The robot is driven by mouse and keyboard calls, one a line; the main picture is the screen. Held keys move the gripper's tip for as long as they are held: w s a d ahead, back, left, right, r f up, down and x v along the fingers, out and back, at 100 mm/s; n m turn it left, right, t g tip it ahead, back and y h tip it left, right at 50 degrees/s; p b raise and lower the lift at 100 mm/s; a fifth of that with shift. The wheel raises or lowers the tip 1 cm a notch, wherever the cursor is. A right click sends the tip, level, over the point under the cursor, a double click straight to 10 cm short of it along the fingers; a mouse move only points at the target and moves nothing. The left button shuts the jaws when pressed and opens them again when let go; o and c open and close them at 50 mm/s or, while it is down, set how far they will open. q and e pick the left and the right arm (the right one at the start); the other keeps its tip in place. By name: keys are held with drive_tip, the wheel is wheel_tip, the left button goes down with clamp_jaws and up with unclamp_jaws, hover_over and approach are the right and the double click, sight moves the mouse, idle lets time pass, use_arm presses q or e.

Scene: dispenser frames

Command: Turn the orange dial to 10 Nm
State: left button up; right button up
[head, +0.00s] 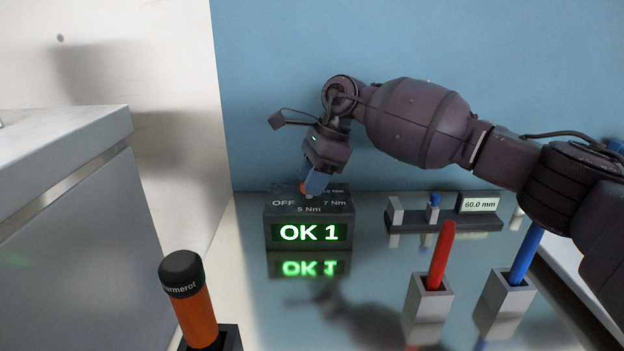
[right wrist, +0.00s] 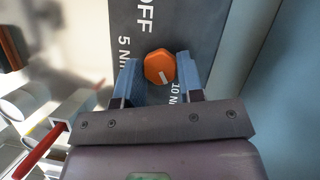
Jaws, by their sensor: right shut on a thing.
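The orange dial (right wrist: 158,64) sits on top of a dark box (head: 309,228) marked OFF, 5 Nm, 7 Nm and 10 Nm. The box's display reads OK 1 in green. My right gripper (right wrist: 157,74) reaches down from above and is shut on the dial, with blue fingers on either side. In the right wrist view the dial's white mark lies on its lower part, on the side of the 10 Nm label (right wrist: 174,93). In the head view the gripper (head: 312,188) mostly hides the dial. My left gripper is not in view.
An orange-handled tool with a black cap (head: 196,310) stands in a dark holder at front left. A red stick (head: 441,255) and a blue stick (head: 525,255) stand in grey holders at right. A gauge (head: 444,216) reading 60.0 mm lies behind them. A blue wall closes the back.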

drive_tip(key=o, duration=0.9)
drive_tip(key=shift+r, duration=0.1)
drive_tip(key=v, duration=1)
drive_tip(key=shift+d+r+p, duration=0.15)
drive_tip(key=shift+r+p, duration=0.15)
drive_tip(key=shift+p, duration=0.1)
